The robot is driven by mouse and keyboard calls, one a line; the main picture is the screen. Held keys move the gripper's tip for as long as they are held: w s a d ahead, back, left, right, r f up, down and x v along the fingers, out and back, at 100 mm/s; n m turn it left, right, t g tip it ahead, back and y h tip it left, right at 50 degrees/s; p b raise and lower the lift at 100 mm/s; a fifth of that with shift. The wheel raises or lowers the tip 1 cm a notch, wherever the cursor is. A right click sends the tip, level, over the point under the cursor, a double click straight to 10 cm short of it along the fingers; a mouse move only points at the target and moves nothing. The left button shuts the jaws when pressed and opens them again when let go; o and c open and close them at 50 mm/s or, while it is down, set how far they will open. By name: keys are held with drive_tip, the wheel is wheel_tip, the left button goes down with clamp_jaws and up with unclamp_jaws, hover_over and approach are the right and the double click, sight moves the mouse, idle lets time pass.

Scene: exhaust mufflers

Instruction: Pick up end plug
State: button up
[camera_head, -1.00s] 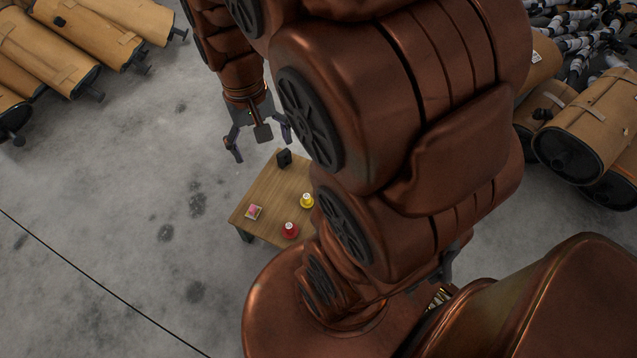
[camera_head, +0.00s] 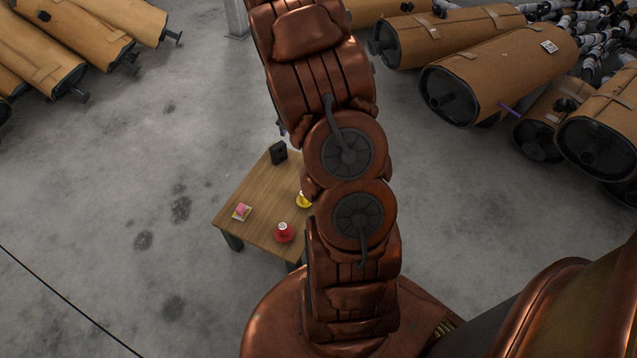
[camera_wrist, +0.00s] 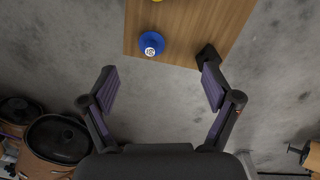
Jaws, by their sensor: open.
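Coloured round pieces with white tops, which look like end plugs, stand on a small wooden table (camera_head: 250,205). A red one (camera_head: 284,232) is near the table's front corner, and a yellow one (camera_head: 303,200) is partly hidden by my arm. In the wrist view a blue one (camera_wrist: 151,43) stands near the table edge, with a sliver of yellow at the top border. My gripper (camera_wrist: 160,88) is open and empty, with its fingers spread apart below the blue piece in the picture. In the head view my arm hides the gripper and the blue piece.
A black box (camera_head: 278,152) stands on the table's far corner; it shows close to the right finger in the wrist view (camera_wrist: 207,55). A small pink-and-yellow item (camera_head: 241,211) lies on the table's left. Mufflers (camera_head: 490,60) lie at right and upper left. Floor at left is clear.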

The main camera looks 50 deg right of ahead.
drive_tip(key=d+f+b, duration=0.2)
drive_tip(key=f, duration=0.3)
drive_tip(key=d+f+m+b, duration=0.1)
drive_tip(key=d+f+b, duration=0.1)
drive_tip(key=f, duration=0.4)
drive_tip(key=d+f+m+b, duration=0.1)
drive_tip(key=d+f+b, duration=0.1)
drive_tip(key=d+f, duration=0.2)
drive_tip(key=shift+w+f+t, duration=0.15)
drive_tip(key=shift+f, duration=0.45)
drive_tip(key=shift+w+f+t, duration=0.1)
drive_tip(key=shift+f+t, duration=0.05)
drive_tip(key=shift+f, duration=0.45)
drive_tip(key=shift+d+f+b, duration=0.15)
drive_tip(key=shift+f+b, duration=0.8)
drive_tip(key=shift+f, duration=0.95)
drive_tip(key=shift+d+f+b, duration=0.1)
drive_tip(key=shift+f+b, duration=0.85)
drive_tip(key=shift+f, duration=0.9)
drive_tip(key=c, duration=0.9)
drive_tip(key=shift+r, duration=0.15)
